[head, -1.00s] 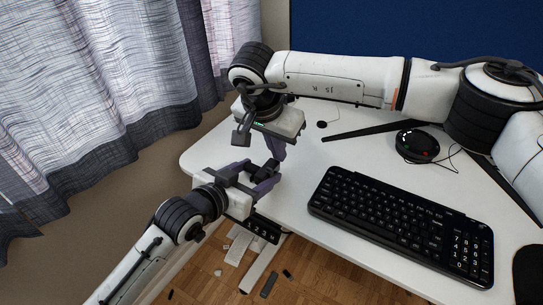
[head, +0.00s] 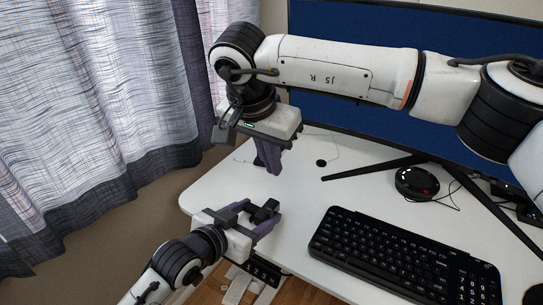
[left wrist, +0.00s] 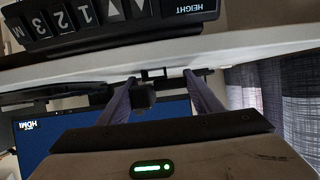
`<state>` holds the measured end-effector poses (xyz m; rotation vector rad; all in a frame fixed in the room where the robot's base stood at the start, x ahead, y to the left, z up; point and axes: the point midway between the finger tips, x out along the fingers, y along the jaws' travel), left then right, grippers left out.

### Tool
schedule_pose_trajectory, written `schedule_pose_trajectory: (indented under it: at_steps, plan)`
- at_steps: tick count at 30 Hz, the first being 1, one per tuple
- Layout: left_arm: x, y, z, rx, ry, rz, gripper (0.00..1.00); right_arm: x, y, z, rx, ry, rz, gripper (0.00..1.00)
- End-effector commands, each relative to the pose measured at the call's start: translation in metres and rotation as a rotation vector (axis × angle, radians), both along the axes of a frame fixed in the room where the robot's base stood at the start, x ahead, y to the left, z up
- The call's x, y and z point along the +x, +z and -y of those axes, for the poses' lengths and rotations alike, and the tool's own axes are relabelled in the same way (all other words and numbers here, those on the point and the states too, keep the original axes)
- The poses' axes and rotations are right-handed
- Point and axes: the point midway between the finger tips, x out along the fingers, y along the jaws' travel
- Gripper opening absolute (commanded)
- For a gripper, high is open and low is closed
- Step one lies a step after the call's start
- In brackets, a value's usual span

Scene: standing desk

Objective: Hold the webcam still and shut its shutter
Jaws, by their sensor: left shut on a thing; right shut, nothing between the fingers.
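The webcam (head: 267,209) is a small black block near the desk's left front edge. My left gripper (head: 258,219) is shut on it, with the purple fingers either side. In the left wrist view the webcam (left wrist: 145,98) shows between the two finger tips, small and dark. Its shutter is too small and dark to make out. My right gripper (head: 272,170) is shut and empty, pointing down above and behind the webcam, with a clear gap between them.
A black keyboard (head: 390,254) lies on the white desk (head: 310,185), right of the webcam. A round black device (head: 417,181) with a cable lies by the legs of the blue-screened monitor (head: 345,125). A desk height control (left wrist: 100,20) sits under the edge. Curtains (head: 90,110) hang at left.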

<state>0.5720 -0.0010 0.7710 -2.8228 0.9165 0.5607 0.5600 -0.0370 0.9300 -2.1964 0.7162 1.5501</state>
Motion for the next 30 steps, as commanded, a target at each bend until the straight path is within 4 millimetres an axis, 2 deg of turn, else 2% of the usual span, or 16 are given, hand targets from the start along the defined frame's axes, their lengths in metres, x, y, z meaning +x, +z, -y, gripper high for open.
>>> schedule_pose_trajectory:
  at_steps: [1, 5, 17, 30]
  plan:
    - [0.000, -0.001, 0.000, 0.001, 0.000, -0.002, 0.60, 0.000, 0.000, 0.000, 0.000, 0.000, 0.000, 0.00]
    - [0.000, -0.001, 0.000, 0.001, 0.000, -0.001, 0.81, 0.000, 0.000, 0.000, 0.000, 0.000, 0.000, 0.00]
    - [-0.006, 0.003, -0.005, 0.002, 0.001, 0.000, 0.81, 0.000, 0.000, 0.000, 0.000, 0.000, 0.000, 0.00]
    - [-0.070, 0.034, -0.050, 0.003, -0.001, -0.001, 0.81, 0.000, 0.000, 0.000, 0.000, 0.000, 0.000, 0.00]
